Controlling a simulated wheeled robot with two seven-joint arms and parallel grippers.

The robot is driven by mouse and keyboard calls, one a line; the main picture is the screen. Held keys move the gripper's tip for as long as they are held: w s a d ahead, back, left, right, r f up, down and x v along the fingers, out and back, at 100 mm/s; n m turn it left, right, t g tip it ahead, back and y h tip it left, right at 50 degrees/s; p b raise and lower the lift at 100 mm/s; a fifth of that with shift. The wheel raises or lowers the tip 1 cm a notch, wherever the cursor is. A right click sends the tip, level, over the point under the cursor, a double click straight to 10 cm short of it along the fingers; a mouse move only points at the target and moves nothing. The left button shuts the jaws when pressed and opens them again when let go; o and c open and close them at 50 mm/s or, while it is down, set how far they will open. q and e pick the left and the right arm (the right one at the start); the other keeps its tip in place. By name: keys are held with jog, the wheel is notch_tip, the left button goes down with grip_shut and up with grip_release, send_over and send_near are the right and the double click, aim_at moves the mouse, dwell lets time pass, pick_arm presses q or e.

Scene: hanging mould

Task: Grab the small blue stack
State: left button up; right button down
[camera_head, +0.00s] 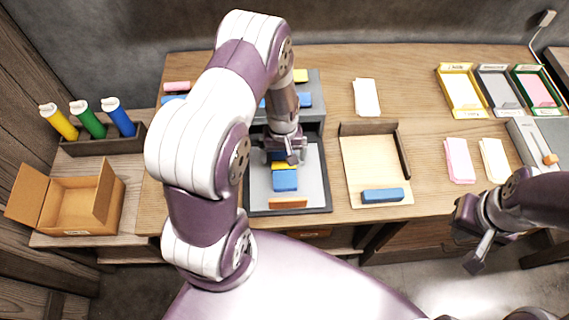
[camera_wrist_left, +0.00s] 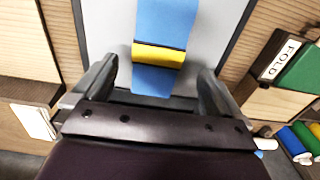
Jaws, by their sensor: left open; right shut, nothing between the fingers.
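A small blue stack (camera_head: 285,181) with a yellow band lies on the grey panel of a dark-framed board (camera_head: 318,190) in the head view. In the left wrist view the blue stack (camera_wrist_left: 166,18) and its yellow band (camera_wrist_left: 158,55) lie between the fingers' lines. My left gripper (camera_head: 290,158) is open above the stack's far end. Its fingers show in the left wrist view (camera_wrist_left: 155,85), one on each side of the stack, with gaps. The arm hides part of the board. My right gripper (camera_head: 476,250) is shut and empty, off the table's front right.
An orange-brown block (camera_head: 288,203) lies at the board's front edge. A wooden tray (camera_head: 370,160) with a blue block (camera_head: 382,196) is to the right. Yellow, grey and green trays stand at the back right. A cardboard box (camera_head: 75,205) and coloured bottles are at left.

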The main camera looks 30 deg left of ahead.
aim_at(284, 165)
pick_arm(q)
notch_tip(284, 165, down, 4)
jog(key=shift+d+f+p, duration=0.1)
jog(key=shift+f+p, duration=0.1)
jog(key=shift+p, duration=0.45)
jog(key=shift+w+f, duration=0.15)
jog(key=shift+f, duration=0.35)
jog(key=c, duration=1.2)
